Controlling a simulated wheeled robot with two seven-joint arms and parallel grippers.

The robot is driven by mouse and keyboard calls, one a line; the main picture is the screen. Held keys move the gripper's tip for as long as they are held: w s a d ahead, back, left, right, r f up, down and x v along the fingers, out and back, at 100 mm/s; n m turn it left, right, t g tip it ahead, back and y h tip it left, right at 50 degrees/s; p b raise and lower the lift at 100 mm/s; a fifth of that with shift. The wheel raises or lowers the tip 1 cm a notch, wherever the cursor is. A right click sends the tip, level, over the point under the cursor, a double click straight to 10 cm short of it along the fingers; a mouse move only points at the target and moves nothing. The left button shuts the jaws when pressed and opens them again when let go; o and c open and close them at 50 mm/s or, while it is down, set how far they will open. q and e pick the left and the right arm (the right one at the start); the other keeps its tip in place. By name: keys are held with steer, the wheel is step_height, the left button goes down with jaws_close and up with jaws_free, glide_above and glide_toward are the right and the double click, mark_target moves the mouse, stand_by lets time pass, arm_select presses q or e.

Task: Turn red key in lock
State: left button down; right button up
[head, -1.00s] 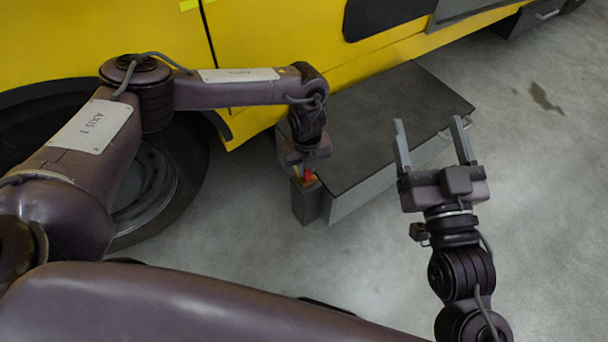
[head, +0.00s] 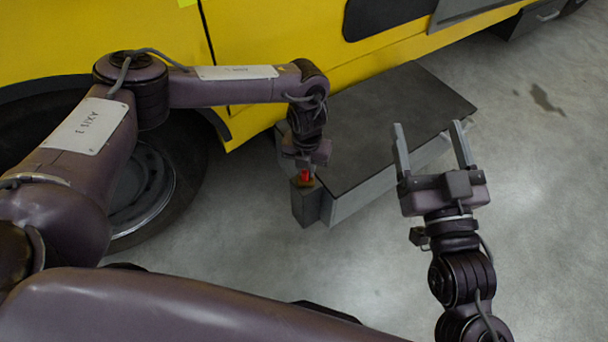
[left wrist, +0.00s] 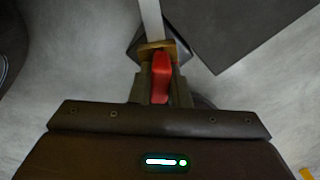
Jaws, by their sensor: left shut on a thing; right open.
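The red key (head: 304,176) stands at the top of a small grey post (head: 306,206) beside the dark-topped box. In the left wrist view the red key (left wrist: 160,76) sits between my left fingers, over a brass-coloured lock plate (left wrist: 153,48). My left gripper (head: 304,170) points down over the post and is shut on the key. The key's lower end and any keyhole are hidden. My right gripper (head: 430,138) is open and empty, over the floor and the box's right end.
The box with the dark flat top (head: 390,120) stands along the yellow vehicle (head: 270,45), right of the post. A wheel (head: 145,190) is at the left, behind my left arm. The grey floor (head: 545,180) is clear at the right.

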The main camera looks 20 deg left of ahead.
arm_select(q)
steer(key=m+b, duration=0.1)
steer(key=m, duration=0.4)
steer(key=shift+f+m+b, duration=0.1)
steer(key=shift+m+b, duration=0.3)
steer(key=m+b, duration=0.1)
steer(key=m, duration=0.2)
steer(key=shift+m, duration=0.3)
steer(key=shift+m, duration=0.8)
steer(key=c, duration=1.3)
jaws_free()
step_height(320, 180, up, 8)
steer(key=shift+p, duration=1.25)
